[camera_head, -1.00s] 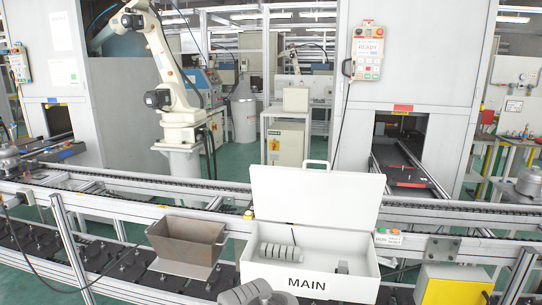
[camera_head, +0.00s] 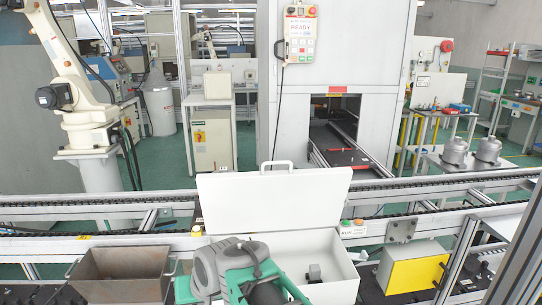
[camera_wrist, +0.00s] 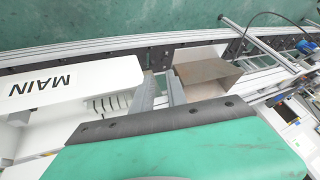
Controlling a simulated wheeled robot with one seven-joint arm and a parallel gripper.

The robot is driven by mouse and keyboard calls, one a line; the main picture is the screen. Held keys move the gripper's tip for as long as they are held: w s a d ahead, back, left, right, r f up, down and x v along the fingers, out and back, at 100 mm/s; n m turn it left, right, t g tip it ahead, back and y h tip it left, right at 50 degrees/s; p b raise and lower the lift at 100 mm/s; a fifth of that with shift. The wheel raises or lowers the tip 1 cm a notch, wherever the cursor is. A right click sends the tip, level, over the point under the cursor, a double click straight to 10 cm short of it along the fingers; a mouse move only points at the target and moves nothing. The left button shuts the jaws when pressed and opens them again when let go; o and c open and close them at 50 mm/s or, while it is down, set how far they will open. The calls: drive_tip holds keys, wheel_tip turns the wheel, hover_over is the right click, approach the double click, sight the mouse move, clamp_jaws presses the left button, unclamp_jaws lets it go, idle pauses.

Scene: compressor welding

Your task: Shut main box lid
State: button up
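The main box (camera_head: 345,288) is white, with its lid (camera_head: 275,200) raised and standing open at the back, its handle on the top edge. My grey and green arm covers the box's left front and hides its label in the head view. In the wrist view the box front with the word MAIN (camera_wrist: 60,85) shows at the left. My gripper (camera_wrist: 160,90) shows as two grey fingers with a gap between them, beside the box's end and apart from the lid. Nothing shows between them. The fingertips cannot be made out in the head view.
A brown metal bin (camera_head: 122,272) stands left of the box; it also shows in the wrist view (camera_wrist: 207,78). A conveyor rail (camera_head: 120,205) runs behind the box. A yellow and white box (camera_head: 414,272) stands at the right, with a small button box (camera_head: 352,229) near the lid.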

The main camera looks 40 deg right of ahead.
sight(275, 163)
drive_tip(key=w+d+r+m+t+h, duration=0.1)
drive_tip(key=w+d+r+m+t, duration=0.3)
drive_tip(key=d, duration=0.3)
drive_tip(key=w+d+r+m+t+p, duration=0.1)
drive_tip(key=w+d+r+m, duration=0.15)
drive_tip(key=d+r, duration=0.3)
drive_tip(key=w+d+r+m+t+h, duration=0.1)
drive_tip(key=w+d+r+m+t, duration=0.15)
drive_tip(key=d+r+m, duration=0.35)
drive_tip(key=s+d+r+m+t+h, duration=0.1)
drive_tip(key=d+r, duration=0.1)
drive_tip(key=d, duration=0.2)
drive_tip(key=s+d+r+m+t, duration=0.1)
drive_tip(key=s+d+r, duration=0.1)
drive_tip(key=d, duration=0.1)
drive_tip(key=s+d+r+m+t+h, duration=0.1)
drive_tip(key=d+r+m+t, duration=0.1)
drive_tip(key=d, duration=0.2)
drive_tip(key=shift+s+d+r+h, duration=0.3)
drive_tip(key=shift+r, duration=0.1)
drive_tip(key=p+x, duration=0.2)
drive_tip(key=x, duration=0.5)
drive_tip(key=shift+w, duration=0.25)
drive_tip(key=shift+c, duration=0.2)
clamp_jaws()
